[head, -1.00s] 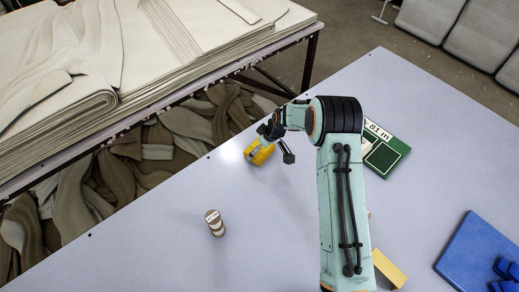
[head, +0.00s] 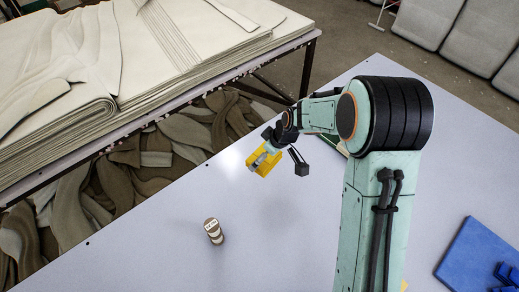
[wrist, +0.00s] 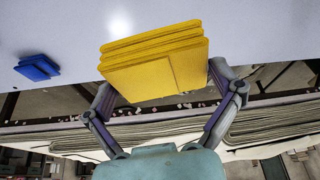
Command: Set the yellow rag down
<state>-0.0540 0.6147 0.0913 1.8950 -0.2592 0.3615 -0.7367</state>
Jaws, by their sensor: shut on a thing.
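The yellow rag (head: 263,161) is a folded, layered stack near the far left edge of the pale table (head: 150,235). My gripper (head: 272,150) is shut on it, as the head view shows at the arm's end. In the wrist view the rag (wrist: 155,62) sits between the two fingertips of my gripper (wrist: 160,84), with its layers facing the camera. I cannot tell whether the rag touches the table. My arm hides part of the table to the right.
A small striped cylinder (head: 214,231) stands left of my arm. A blue mat (head: 480,250) with dark blue pieces (head: 507,275) lies at the right. A rack of stacked sheets (head: 200,40) stands beyond the table's left edge. The table between rag and cylinder is clear.

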